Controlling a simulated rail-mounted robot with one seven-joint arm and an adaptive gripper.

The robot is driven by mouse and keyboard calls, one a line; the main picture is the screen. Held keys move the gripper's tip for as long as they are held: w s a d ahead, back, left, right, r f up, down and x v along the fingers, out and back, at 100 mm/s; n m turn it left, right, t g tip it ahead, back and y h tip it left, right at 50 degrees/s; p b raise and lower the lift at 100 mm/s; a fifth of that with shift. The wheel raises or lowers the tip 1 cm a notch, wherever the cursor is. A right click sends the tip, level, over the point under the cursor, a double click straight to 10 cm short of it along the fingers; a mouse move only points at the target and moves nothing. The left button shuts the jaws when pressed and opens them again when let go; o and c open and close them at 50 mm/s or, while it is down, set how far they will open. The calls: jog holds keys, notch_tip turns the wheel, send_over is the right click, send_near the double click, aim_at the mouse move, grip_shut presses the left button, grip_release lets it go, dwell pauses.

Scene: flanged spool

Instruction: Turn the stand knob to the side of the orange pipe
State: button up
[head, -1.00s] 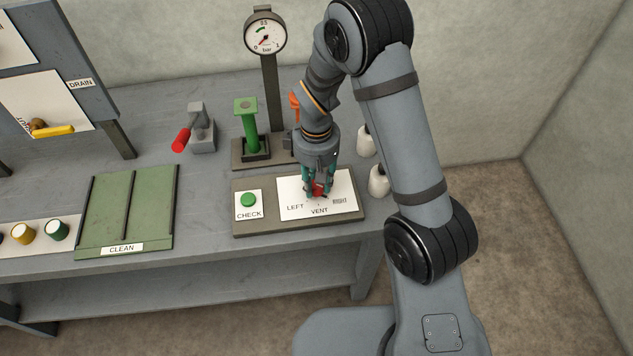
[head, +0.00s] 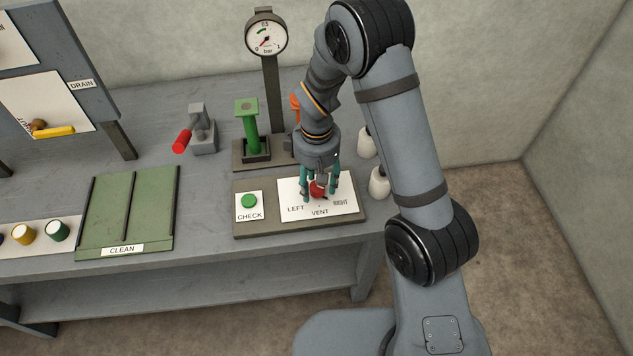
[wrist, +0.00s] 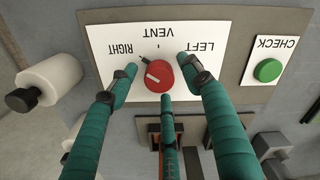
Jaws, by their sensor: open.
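The red stand knob (wrist: 159,76) sits on a white panel (wrist: 107,70) marked LEFT, VENT and RIGHT. In the wrist view, which is upside down, a small black pointer at the knob leans toward the RIGHT label. The knob also shows in the head view (head: 318,188), partly hidden by my fingers. My gripper (wrist: 164,80) is open, its teal fingers spread around the knob with gaps visible in the wrist view. The orange pipe (head: 294,104) stands behind my gripper, mostly hidden by my arm. The green pipe (head: 247,128) stands to its left.
A green CHECK button (head: 249,201) is left of the knob on the same base. A gauge (head: 266,35) on a post stands behind. White bottle-like parts (head: 380,183) are close on the right. A red-handled lever (head: 182,141) and green tray (head: 150,212) lie left.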

aim_at(317, 186)
notch_tip(317, 186, up, 12)
dwell(0.6)
notch_tip(317, 186, down, 12)
jog(key=shift+f, duration=0.1)
dwell(0.7)
